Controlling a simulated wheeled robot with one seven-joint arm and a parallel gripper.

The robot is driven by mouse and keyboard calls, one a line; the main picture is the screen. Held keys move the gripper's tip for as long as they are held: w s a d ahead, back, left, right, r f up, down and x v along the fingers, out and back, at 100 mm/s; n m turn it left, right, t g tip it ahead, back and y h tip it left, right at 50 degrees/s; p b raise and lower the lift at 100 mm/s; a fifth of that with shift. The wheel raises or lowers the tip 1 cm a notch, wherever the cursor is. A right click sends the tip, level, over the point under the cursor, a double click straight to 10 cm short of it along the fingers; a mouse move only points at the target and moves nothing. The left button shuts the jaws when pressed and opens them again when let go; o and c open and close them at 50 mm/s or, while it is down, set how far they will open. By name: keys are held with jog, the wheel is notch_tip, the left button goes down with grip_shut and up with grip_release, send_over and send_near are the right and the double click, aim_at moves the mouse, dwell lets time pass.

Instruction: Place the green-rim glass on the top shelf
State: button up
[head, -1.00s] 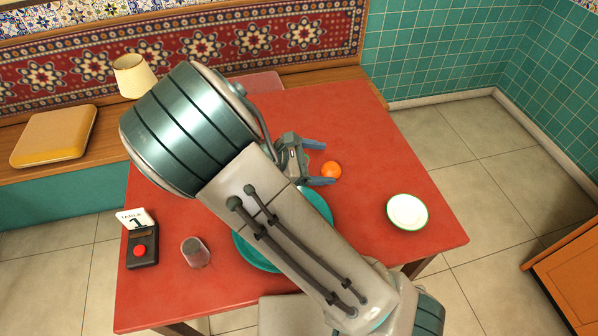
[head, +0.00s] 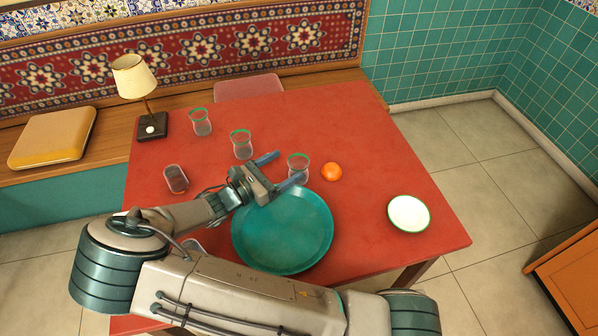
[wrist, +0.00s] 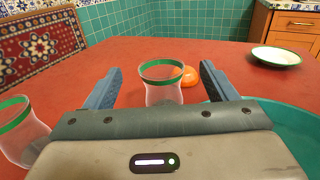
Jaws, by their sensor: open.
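Three clear glasses with green rims stand upright on the red table: one at the back left (head: 200,122), one nearer the middle (head: 242,144), and one by the tray (head: 298,167). My gripper (head: 291,166) is open, its fingers pointing toward the glass by the tray. In the wrist view, that glass (wrist: 162,85) stands between the two blue fingers of my gripper (wrist: 161,68), with gaps on both sides. Another green-rim glass (wrist: 22,135) is outside the left finger. I cannot identify a top shelf in either view.
An orange (head: 331,171) lies just right of the nearest glass. A teal tray (head: 322,232) is close below my gripper. The table's right side is mostly clear.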

aim_at(306, 158)
jog(key=shift+f, duration=0.9)
jog(key=shift+x, duration=0.95)
jog(key=shift+p+x, duration=0.4)
jog(key=shift+x, duration=2.45)
jog(key=shift+f, duration=0.15)
jog(key=c, duration=1.1)
jog(key=shift+c, duration=0.4)
